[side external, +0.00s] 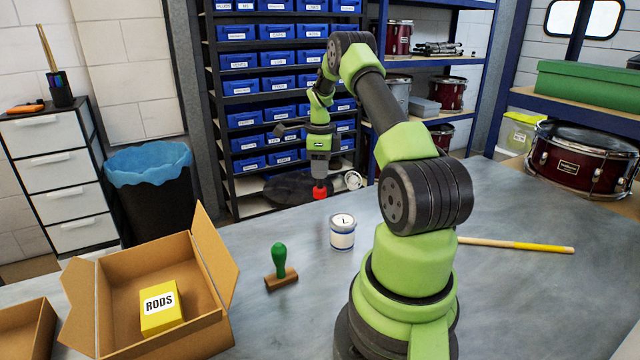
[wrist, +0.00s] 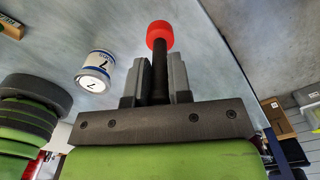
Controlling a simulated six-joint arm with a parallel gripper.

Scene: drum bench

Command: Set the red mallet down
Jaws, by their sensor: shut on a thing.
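The red mallet has a red head (side external: 320,190) and a dark handle; it also shows in the wrist view (wrist: 160,36). My gripper (side external: 319,168) is shut on the handle, which sits between the two grey fingers in the wrist view (wrist: 160,78). The head hangs lowest in the side view, below the fingers and near the back of the grey bench (side external: 400,262). I cannot tell the gap between head and bench. The handle's upper part is hidden by my gripper.
A yellow-tipped stick (side external: 515,244) and red drum (side external: 580,160) are right.

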